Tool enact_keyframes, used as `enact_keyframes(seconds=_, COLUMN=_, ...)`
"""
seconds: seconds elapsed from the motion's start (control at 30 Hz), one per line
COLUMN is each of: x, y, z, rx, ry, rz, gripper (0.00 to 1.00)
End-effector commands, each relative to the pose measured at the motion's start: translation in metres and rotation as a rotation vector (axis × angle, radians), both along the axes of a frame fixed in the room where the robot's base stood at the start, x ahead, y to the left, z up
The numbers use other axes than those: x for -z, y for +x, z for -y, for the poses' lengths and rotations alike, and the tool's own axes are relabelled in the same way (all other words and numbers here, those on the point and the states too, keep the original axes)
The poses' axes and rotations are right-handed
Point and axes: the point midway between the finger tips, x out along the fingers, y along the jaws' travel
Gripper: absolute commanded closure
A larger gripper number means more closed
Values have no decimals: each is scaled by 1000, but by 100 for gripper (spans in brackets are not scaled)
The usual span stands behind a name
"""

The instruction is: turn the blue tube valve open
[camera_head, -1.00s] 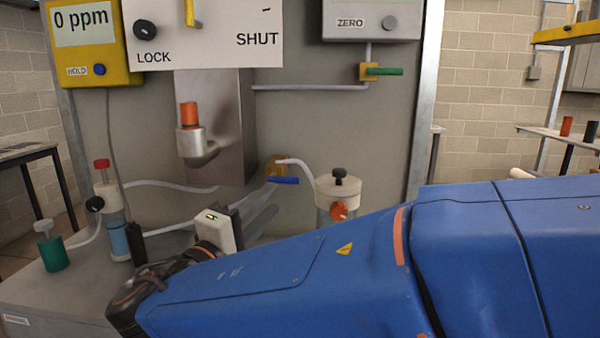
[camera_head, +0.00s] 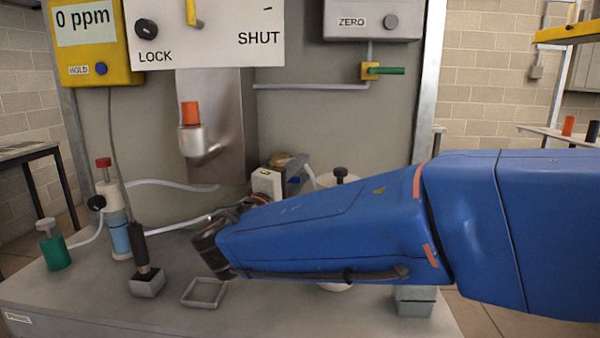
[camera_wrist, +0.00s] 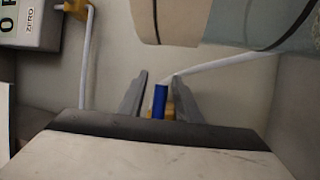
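The blue valve handle (camera_wrist: 160,100) stands between the two fingers of my gripper (camera_wrist: 158,98) in the wrist view. The fingers are apart, with a gap on each side of the handle. The handle sits on a yellow valve body (camera_wrist: 170,112), partly hidden by the handle and fingers. A pale tube (camera_wrist: 215,64) runs from the valve. In the head view, my gripper (camera_head: 282,178) is at the valve on the panel, and my arm hides most of the handle. A bit of the yellow valve body (camera_head: 281,159) shows above my wrist.
A green-handled valve (camera_head: 384,71) is higher on the panel. A blue-liquid bottle (camera_head: 118,238) and a black probe (camera_head: 141,250) stand left.

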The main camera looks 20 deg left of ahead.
Motion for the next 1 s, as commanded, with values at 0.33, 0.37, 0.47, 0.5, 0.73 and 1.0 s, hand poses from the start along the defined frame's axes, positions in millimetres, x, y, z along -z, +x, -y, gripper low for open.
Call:
enact_keyframes(seconds=0.33, x=0, y=0, z=0, rx=0, ry=0, rz=0, gripper=95)
enact_keyframes(seconds=0.37, x=0, y=0, z=0, rx=0, ry=0, rz=0, gripper=100)
enact_keyframes(seconds=0.47, x=0, y=0, z=0, rx=0, ry=0, rz=0, gripper=100)
enact_keyframes(seconds=0.5, x=0, y=0, z=0, rx=0, ry=-1, rz=0, gripper=100)
enact_keyframes(seconds=0.73, x=-1, y=0, z=0, rx=1, ry=-32, rz=6, gripper=100)
enact_keyframes(seconds=1.0, x=-9, y=0, z=-1, rx=1, ry=-180, rz=43, gripper=100)
